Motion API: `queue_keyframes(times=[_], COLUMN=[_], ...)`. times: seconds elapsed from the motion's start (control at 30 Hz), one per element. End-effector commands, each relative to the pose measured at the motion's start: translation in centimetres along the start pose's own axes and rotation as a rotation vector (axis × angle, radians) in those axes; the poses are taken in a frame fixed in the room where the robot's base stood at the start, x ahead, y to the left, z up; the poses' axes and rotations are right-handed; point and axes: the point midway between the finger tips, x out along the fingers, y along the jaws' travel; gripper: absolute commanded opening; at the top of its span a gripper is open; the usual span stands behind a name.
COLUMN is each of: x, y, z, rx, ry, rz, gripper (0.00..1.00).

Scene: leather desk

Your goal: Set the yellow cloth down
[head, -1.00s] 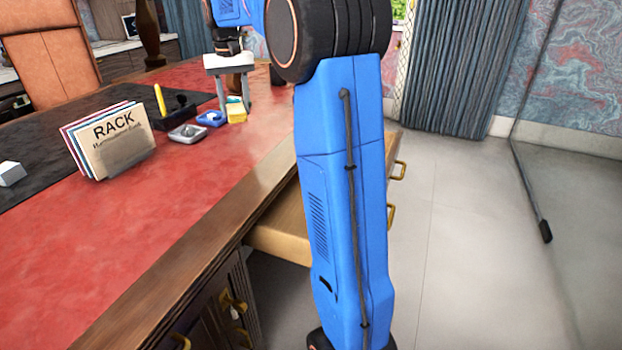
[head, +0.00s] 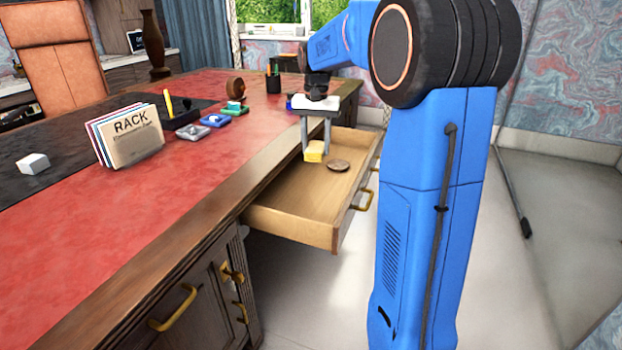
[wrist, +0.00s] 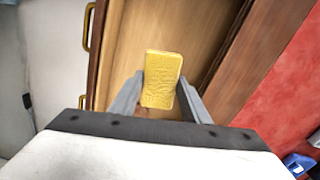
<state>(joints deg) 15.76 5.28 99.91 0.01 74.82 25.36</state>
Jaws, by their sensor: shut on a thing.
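The yellow cloth (head: 314,151) is a small folded block. It also shows in the wrist view (wrist: 161,80), between the two fingers. My gripper (head: 315,150) is shut on it and points down at the open drawer (head: 285,205). In the wrist view the drawer's wooden floor (wrist: 128,68) shows behind the cloth. I cannot tell whether the cloth touches the drawer floor.
On the red desk top (head: 190,195) stand a card rack (head: 130,137), a blue tray (head: 215,120), a green item (head: 234,109) and a pen cup (head: 273,80).

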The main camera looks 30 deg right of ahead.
Motion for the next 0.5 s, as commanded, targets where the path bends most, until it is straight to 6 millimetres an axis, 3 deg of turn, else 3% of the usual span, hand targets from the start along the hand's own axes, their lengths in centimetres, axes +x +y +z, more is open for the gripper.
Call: queue_keyframes(times=[0.2,0.5], x=[3.5,7.7], y=[1.8,2.3], z=[2.1,2.7], rx=[0.15,0.192], ry=[-0.002,-0.003], rz=[0.001,0.002], gripper=[0.21,0.21])
